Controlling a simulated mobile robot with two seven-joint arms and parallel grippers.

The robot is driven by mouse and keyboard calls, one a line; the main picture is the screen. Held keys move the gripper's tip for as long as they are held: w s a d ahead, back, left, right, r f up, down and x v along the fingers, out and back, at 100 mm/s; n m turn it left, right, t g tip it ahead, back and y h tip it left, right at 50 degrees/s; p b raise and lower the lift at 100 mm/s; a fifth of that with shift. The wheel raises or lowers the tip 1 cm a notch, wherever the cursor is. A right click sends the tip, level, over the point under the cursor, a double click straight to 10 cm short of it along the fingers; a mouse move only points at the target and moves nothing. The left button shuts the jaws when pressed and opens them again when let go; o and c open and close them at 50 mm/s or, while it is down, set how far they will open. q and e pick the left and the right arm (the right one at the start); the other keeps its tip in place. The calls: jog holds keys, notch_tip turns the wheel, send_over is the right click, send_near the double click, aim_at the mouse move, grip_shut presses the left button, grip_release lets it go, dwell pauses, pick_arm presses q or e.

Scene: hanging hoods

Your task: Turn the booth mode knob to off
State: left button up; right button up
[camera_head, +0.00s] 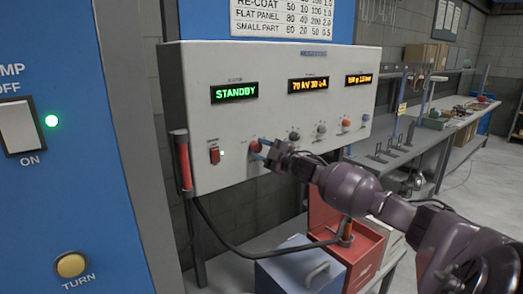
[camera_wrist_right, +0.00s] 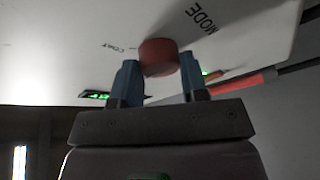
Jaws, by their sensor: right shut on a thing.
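The booth mode knob (camera_head: 255,145) is a small red round knob at the left of a row of knobs on the white control panel (camera_head: 270,125). In the right wrist view the red knob (camera_wrist_right: 158,57) sits between the two blue-grey fingers, with the printed word MODE beside it. My right gripper (camera_head: 261,149) is shut on this knob; its arm comes in from the right. The knob's pointer mark cannot be made out. A green display on the panel reads STANDBY (camera_head: 234,92). My left gripper is not in view.
A blue cabinet (camera_head: 75,200) stands at the left. Below the panel are a red case (camera_head: 365,250), a grey-blue box (camera_head: 290,272) and a hanging black cable.

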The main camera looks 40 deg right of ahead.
jog(key=o, duration=0.9)
jog(key=shift+b+v, duration=0.75)
jog(key=shift+v, duration=4.65)
